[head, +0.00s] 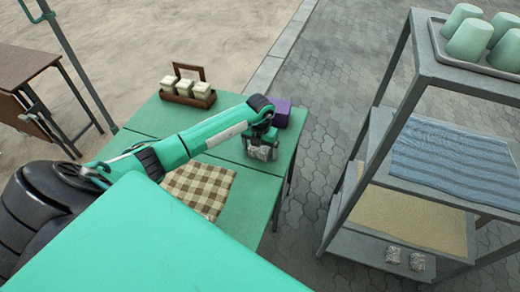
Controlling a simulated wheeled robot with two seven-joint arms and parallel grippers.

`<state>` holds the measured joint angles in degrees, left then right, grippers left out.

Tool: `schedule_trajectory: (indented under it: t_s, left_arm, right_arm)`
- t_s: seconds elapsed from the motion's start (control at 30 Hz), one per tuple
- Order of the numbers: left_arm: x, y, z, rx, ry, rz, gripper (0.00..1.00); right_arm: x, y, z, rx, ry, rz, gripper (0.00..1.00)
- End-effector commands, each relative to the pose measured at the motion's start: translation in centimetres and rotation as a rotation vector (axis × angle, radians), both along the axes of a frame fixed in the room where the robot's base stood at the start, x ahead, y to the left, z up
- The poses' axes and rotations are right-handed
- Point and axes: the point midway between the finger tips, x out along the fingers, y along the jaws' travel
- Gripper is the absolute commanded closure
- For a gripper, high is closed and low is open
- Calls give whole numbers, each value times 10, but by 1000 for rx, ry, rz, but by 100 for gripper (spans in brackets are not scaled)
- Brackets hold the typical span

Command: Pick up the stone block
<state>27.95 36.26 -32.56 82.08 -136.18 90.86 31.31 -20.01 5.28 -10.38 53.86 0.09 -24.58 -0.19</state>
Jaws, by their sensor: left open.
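My left arm reaches in from the left over the green table. My left gripper (262,148) points down at the table's right part and is open. A small grey shape shows at its fingers; I cannot tell whether it is a stone block or part of the gripper. My right gripper is not in view.
The green table (235,205) bears a checked cloth (200,187), a purple block (282,112) just behind the gripper, and a wooden caddy (188,97) with pale jars. The grey rack (340,205) holds mint cups (468,40) on top. Paving between table and rack is clear.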

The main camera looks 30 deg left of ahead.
Motion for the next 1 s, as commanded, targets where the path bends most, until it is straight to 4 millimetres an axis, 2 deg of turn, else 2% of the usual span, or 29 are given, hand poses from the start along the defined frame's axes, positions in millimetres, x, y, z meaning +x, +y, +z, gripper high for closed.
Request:
schedule_trajectory:
  t_s: [0.13,0.17,0.4,0.47,0.77,0.87,1.0]
  left_arm:
    - [0,0,0,0,0,0,6]
    - [0,0,0,0,0,0,10]
    - [0,0,0,0,0,0,57]
    - [0,0,0,0,0,0,68]
    - [1,0,3,-1,-2,-1,68]
    - [1,0,9,-1,-4,-1,68]
    - [2,1,28,1,-6,-1,68]
  right_arm:
    - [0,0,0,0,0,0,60]
    - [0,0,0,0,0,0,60]
    - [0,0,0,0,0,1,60]
    - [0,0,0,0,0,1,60]
    - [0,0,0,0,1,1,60]
    - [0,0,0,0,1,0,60]
    - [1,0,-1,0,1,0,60]
